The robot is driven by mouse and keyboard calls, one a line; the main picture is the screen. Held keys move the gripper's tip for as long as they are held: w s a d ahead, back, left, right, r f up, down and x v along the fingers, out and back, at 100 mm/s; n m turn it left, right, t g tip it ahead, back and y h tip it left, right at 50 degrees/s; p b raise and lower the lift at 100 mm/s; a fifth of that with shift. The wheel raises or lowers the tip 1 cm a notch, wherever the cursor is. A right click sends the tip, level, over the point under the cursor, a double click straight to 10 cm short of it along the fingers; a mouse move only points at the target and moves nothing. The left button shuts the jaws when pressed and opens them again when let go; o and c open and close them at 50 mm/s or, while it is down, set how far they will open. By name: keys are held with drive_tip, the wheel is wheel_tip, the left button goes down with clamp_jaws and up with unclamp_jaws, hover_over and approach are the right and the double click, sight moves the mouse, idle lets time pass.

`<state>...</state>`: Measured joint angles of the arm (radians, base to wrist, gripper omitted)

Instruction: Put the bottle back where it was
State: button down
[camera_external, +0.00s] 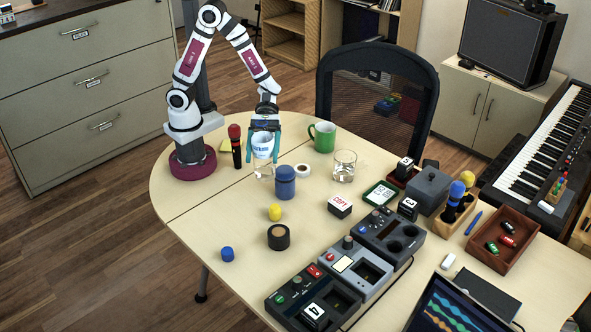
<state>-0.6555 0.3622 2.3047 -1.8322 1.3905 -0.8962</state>
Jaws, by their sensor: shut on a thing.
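My gripper (264,150) points down over the table with its teal fingers on either side of a white-labelled bottle (262,144) with blue lettering. It is shut on this bottle, which looks upright. The bottle's top is hidden by the gripper. A clear part (264,171) shows directly below the label; I cannot tell whether it is the bottle's lower end or a separate glass, or whether it touches the table.
A red-topped microphone (236,147) stands left of my gripper. A tape roll (302,170), clear glass (344,166) and green mug (322,136) are to the right. A yellow object (275,212) and dark roll (278,237) lie nearer. The table (205,225) is clear at left.

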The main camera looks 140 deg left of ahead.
drive_tip(key=s+d+m+g+h, duration=0.3)
drive_tip(key=s+d+m+g, duration=0.25)
drive_tip(key=d, duration=0.65)
wheel_tip(320, 180, down, 13)
drive_tip(key=shift+s+a, duration=0.15)
drive_tip(key=shift+s, duration=0.05)
unclamp_jaws()
drive_tip(key=shift+f, duration=0.1)
drive_tip(key=v, duration=1.2)
drive_tip(key=shift+s, duration=0.1)
